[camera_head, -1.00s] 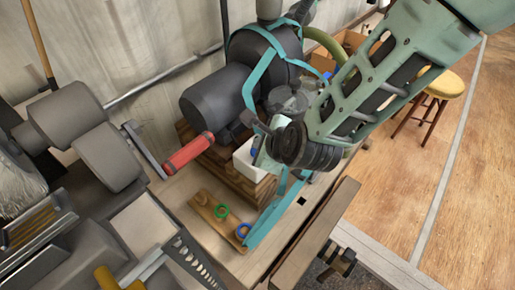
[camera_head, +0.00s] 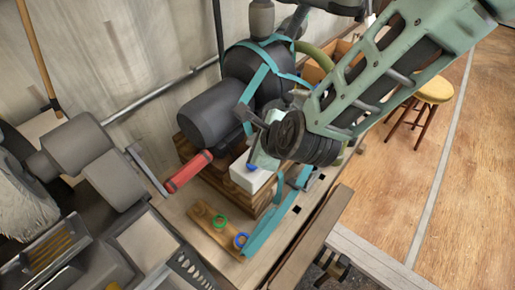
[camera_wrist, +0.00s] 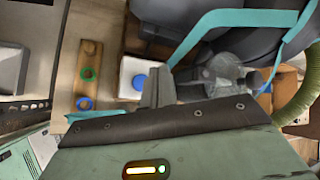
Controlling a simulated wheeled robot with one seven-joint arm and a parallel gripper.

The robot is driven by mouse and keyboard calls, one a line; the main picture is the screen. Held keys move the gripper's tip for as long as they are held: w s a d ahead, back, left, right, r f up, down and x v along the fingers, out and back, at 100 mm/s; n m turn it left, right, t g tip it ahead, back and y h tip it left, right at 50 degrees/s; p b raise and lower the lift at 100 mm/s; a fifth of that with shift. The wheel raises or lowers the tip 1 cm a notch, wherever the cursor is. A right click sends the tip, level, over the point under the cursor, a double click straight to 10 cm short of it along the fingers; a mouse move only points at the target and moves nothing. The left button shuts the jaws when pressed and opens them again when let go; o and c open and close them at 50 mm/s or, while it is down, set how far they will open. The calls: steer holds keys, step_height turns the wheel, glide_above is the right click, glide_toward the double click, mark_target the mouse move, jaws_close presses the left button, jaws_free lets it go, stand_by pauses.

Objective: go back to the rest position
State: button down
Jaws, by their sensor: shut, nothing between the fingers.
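My gripper (camera_head: 262,158) hangs at the end of my green arm, above the workbench beside the strapped grey machine. It is shut with nothing in it; its closed fingers (camera_wrist: 157,88) also show in the wrist view. Close to it is a white box (camera_head: 247,180) with a blue round thing on it, also seen in the wrist view (camera_wrist: 128,65). A wooden strip (camera_head: 205,214) lies on the bench with a green ring (camera_head: 220,221) and a blue ring (camera_head: 241,240) on it.
The grey machine (camera_head: 212,115) with teal straps stands on wooden blocks close to my gripper. A red handle (camera_head: 187,171) sticks out at left. A stool (camera_head: 434,90) stands at the right on open wooden floor (camera_head: 475,190).

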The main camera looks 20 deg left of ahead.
steer(key=s+d+r+n+g+h+b, duration=0.1)
steer(key=s+d+n+g+h+b, duration=0.1)
steer(key=s+d+n, duration=0.3)
steer(key=s+d+r+n+g+h+b, duration=0.1)
steer(key=s+d+n+g+h+b, duration=0.1)
steer(key=s+d+n, duration=0.4)
steer(key=s+d+r+n+g+h+b, duration=0.1)
steer(key=s+d+n+b, duration=0.3)
steer(key=d+n, duration=1)
steer(key=shift+s+d+g+h+b, duration=0.35)
steer(key=shift+s+d+g+h, duration=0.25)
steer(key=shift+d, duration=0.5)
steer(key=shift+s, duration=0.1)
